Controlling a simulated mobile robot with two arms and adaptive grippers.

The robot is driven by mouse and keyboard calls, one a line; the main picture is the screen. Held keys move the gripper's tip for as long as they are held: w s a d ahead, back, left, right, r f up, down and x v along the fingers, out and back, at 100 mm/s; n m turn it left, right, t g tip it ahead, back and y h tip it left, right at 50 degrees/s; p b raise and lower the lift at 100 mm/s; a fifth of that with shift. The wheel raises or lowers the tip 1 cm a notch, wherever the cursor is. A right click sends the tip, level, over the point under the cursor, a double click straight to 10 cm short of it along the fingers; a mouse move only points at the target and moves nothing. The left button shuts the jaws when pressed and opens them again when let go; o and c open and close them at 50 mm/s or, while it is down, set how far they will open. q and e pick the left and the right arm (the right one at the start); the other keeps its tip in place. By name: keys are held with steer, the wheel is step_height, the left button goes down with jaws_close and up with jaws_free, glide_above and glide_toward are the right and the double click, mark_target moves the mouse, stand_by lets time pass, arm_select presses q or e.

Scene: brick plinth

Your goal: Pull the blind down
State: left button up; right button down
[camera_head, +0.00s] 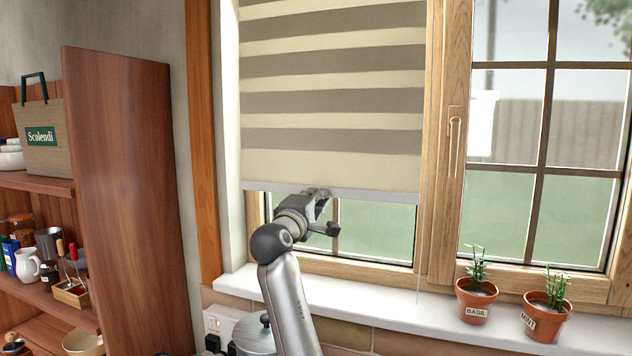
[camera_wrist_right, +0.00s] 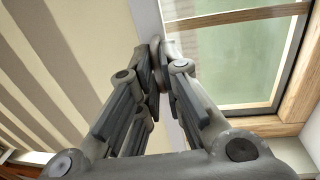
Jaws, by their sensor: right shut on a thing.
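The striped beige and brown blind (camera_head: 332,95) hangs over the left window pane in the head view, with a pale bottom bar (camera_head: 385,194) across the lower part of the pane. A strip of glass shows below the bar. My right gripper (camera_head: 322,200) is at the bar, a little right of its left end. In the right wrist view, the fingers (camera_wrist_right: 157,70) are closed together at the edge of the blind (camera_wrist_right: 85,60), shut on its bottom bar. The exact contact is partly hidden by the fingers. My left gripper is not in view.
The white window sill (camera_head: 400,318) runs below, with a basil pot (camera_head: 477,302) and a mint pot (camera_head: 545,318) at the right. A window handle (camera_head: 454,145) sticks out right of the blind. A wooden shelf unit (camera_head: 125,200) stands at the left. A pot (camera_head: 254,336) stands beside my right arm.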

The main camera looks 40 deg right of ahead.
step_height(320, 180, down, 20)
steer(key=b, duration=0.9)
steer(key=c, duration=1.6)
jaws_free()
steer(key=shift+s+a+r, duration=0.1)
steer(key=v, duration=1.2)
